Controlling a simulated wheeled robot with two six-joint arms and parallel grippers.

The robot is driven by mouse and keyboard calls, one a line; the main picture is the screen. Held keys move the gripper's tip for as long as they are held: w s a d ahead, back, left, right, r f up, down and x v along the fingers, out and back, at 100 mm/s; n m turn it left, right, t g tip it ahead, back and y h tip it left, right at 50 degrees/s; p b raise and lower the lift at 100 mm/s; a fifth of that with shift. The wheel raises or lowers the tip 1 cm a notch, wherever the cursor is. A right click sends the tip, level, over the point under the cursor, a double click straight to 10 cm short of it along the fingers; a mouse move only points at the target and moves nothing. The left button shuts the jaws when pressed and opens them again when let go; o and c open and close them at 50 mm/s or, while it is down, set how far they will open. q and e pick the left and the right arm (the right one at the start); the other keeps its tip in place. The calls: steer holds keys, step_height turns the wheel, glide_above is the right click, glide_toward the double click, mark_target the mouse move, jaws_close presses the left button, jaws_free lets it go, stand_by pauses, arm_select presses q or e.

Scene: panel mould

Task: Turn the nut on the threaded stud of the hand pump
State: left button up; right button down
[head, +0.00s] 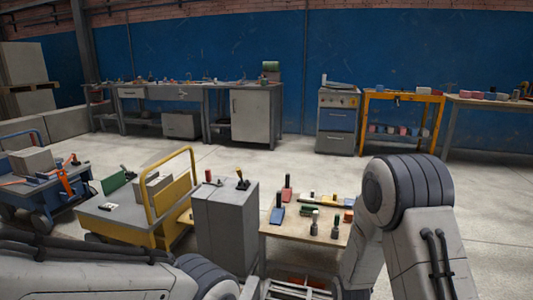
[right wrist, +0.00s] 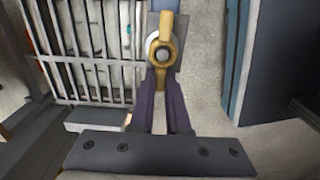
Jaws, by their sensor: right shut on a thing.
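In the right wrist view a brass-coloured nut (right wrist: 168,24) with two wings sits around the round grey end of the threaded stud (right wrist: 162,54). One wing points up in the picture and the other down. My right gripper (right wrist: 161,82) has its two dark fingers closed together on the lower wing. The pump behind the nut is mostly hidden, and I cannot make out its body. In the head view both my arms show, but neither gripper does.
A barred metal rack (right wrist: 95,50) lies left of the nut, and a dark blue-edged block (right wrist: 275,60) stands to the right. In the head view a grey cabinet (head: 225,225) and a low table (head: 300,232) with several small tools stand ahead. Open floor lies beyond.

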steer(key=shift+w+d+r+m+p, duration=0.15)
steer(key=shift+m+p, duration=0.1)
steer(key=shift+m, duration=0.25)
steer(key=shift+w+m+p, duration=0.1)
steer(key=shift+m+p, duration=0.15)
steer(key=shift+m, duration=0.25)
steer(key=shift+w+m, duration=0.15)
steer(key=shift+m, duration=0.55)
steer(key=shift+w+d+m+p, duration=0.25)
steer(key=shift+m+p, duration=0.4)
steer(key=shift+m, duration=0.35)
steer(key=shift+w+d+m, duration=0.1)
steer(key=shift+m, duration=0.7)
steer(key=shift+w+d+m+p, duration=0.1)
steer(key=shift+d+m+p, duration=0.15)
steer(key=shift+m+p, duration=0.55)
steer(key=shift+w+d+m, duration=0.15)
steer(key=shift+m, duration=0.75)
